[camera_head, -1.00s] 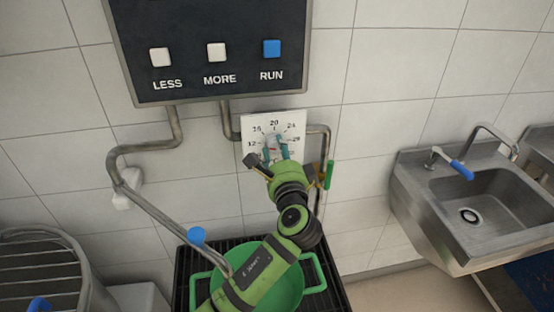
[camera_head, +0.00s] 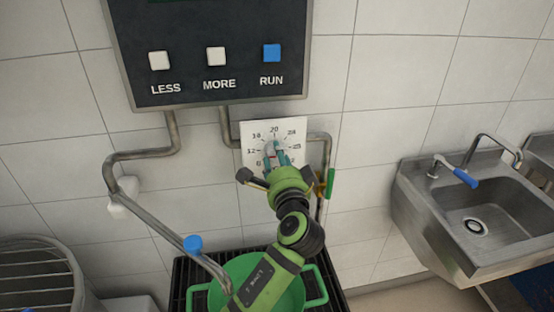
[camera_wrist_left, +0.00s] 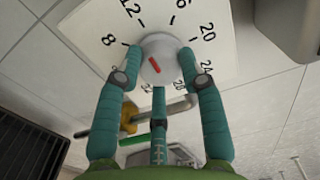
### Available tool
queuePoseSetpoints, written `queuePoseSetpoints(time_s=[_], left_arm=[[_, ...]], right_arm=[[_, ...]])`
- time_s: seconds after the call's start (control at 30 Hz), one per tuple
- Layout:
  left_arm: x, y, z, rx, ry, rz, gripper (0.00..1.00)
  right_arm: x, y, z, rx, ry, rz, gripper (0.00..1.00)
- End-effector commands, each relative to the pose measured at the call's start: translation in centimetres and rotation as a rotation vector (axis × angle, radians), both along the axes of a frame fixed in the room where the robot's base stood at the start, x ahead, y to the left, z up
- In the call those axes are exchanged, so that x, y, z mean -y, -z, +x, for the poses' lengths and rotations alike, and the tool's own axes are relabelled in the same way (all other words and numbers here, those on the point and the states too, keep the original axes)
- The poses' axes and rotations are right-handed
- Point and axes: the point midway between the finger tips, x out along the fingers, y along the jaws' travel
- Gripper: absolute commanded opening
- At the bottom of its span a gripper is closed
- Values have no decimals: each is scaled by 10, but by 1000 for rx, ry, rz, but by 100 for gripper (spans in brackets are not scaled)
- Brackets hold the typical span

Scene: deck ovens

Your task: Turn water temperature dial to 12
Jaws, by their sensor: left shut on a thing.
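The water temperature dial is a white square plate (camera_head: 249,130) with dark numbers around a pale round knob (camera_wrist_left: 165,47). It is on the tiled wall below the control panel. In the left wrist view the knob carries a short red mark (camera_wrist_left: 154,66), slanting from upper left to lower right; I cannot tell which end is the pointer. The 12 and 8 show at upper left there, the 20 and 24 at right. My left gripper (camera_head: 275,152) is shut on the knob, with teal fingers on both sides and a third finger below. My right gripper is not in view.
A dark control panel (camera_head: 212,25) with LESS, MORE and RUN buttons hangs just above the dial. Metal pipes run on both sides, with a green-handled valve (camera_head: 330,183) at the right. A green pot (camera_head: 292,297) stands below my arm. A steel sink (camera_head: 410,205) is at right.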

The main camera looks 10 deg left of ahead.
Motion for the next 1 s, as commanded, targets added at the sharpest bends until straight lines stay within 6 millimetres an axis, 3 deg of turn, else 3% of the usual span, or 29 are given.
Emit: queuePoseSetpoints(time_s=[0.03,0.07,0.1,0.5,1.0], left_arm=[[3,3,0,-7,8,-2,6],[3,3,0,-7,8,-2,47],[3,3,0,-7,7,-2,63],[3,1,-4,-2,3,0,63],[31,2,-66,-4,5,-1,63]], right_arm=[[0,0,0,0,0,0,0],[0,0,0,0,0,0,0],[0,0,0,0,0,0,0],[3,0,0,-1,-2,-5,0],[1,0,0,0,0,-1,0]])
